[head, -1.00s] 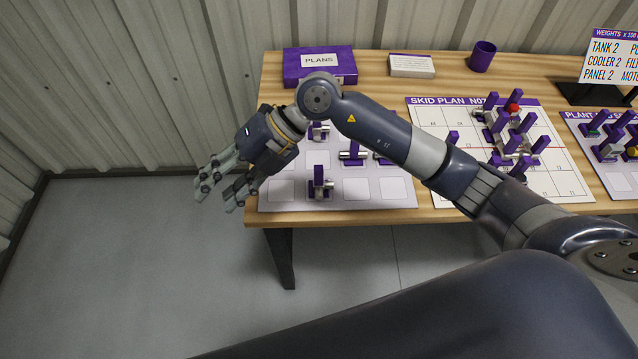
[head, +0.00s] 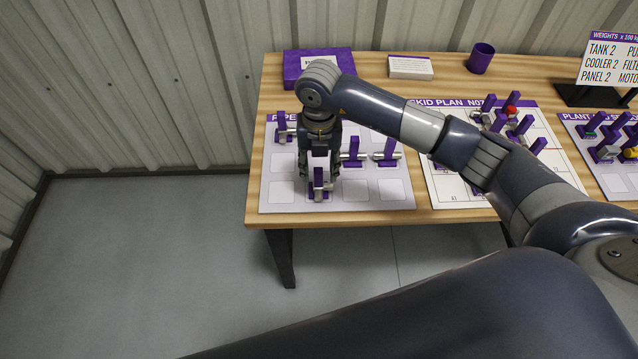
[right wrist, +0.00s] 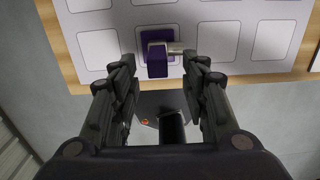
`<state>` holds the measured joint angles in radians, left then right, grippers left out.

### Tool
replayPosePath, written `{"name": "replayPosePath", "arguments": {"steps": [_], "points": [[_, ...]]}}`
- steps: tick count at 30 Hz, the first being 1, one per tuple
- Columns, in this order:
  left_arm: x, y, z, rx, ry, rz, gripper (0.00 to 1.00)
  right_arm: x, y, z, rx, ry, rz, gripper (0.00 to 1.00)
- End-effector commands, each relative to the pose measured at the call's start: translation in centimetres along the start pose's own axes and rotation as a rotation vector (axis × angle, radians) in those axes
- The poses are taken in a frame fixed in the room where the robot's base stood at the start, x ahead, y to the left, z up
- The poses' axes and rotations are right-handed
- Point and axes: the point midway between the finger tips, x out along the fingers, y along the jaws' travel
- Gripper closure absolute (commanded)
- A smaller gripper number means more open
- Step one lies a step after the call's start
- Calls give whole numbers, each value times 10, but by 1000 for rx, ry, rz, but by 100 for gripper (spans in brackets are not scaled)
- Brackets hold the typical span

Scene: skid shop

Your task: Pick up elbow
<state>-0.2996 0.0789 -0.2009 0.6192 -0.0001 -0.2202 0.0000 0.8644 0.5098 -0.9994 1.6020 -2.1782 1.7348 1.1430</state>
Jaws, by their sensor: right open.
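A small piece with a purple upright handle and a short silver pipe (head: 319,184), seemingly the elbow, stands on the front row of the pipe board. In the right wrist view the piece (right wrist: 158,66) shows its purple block and a silver pipe end pointing right. My right gripper (head: 319,172) points down over it, fingers open. In the right wrist view the gripper (right wrist: 160,66) has one finger on each side of the piece, with gaps; contact is not visible. The gripper partly hides the piece in the head view. My left gripper is out of view.
Other handled pipe pieces stand close by on the pipe board (head: 359,197): one behind left (head: 282,127), two to the right (head: 353,152) (head: 386,152). The skid plan board (head: 462,194) is further right. The table's front edge is close.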

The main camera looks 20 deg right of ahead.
Motion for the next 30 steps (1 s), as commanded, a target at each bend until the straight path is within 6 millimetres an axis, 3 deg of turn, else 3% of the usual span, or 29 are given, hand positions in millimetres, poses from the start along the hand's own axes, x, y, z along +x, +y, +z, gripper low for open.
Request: {"name": "replayPosePath", "arguments": {"steps": [4, 9, 17, 22, 30], "points": [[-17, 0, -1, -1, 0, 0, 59, 20, 2, -1, 1, 6, -2, 58], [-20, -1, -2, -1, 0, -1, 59, 41, 2, 0, -1, 2, 0, 58], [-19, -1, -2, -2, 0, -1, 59, 45, 2, 0, -2, 1, 1, 58], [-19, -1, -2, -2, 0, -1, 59, 45, 2, 0, -2, 1, 1, 97], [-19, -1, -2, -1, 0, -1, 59, 44, 2, 1, -1, 0, 1, 100]]}}
